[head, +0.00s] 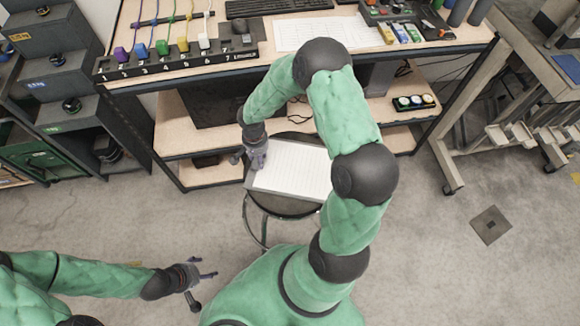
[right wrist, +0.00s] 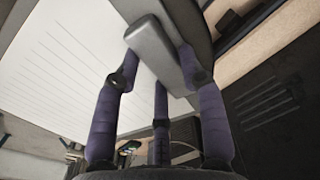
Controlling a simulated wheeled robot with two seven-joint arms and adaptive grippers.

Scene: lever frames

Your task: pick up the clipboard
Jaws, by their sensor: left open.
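The clipboard (head: 297,178) lies on a round dark stool (head: 282,206), with a lined white sheet on it. My green right arm hides its right side. My right gripper (head: 254,163) is at the clipboard's left edge. In the right wrist view, the purple fingers of my right gripper (right wrist: 160,72) surround the grey clip (right wrist: 160,50) of the clipboard; whether they grip it is unclear. My left gripper (head: 205,284) is open and empty over the floor at the lower left, well apart from the clipboard.
A workbench (head: 180,63) with a numbered row of coloured plugs, a keyboard (head: 277,8) and papers stands behind the stool. Its lower shelf (head: 176,146) is close by. Grey bins (head: 57,75) stand left. The floor at right is mostly clear.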

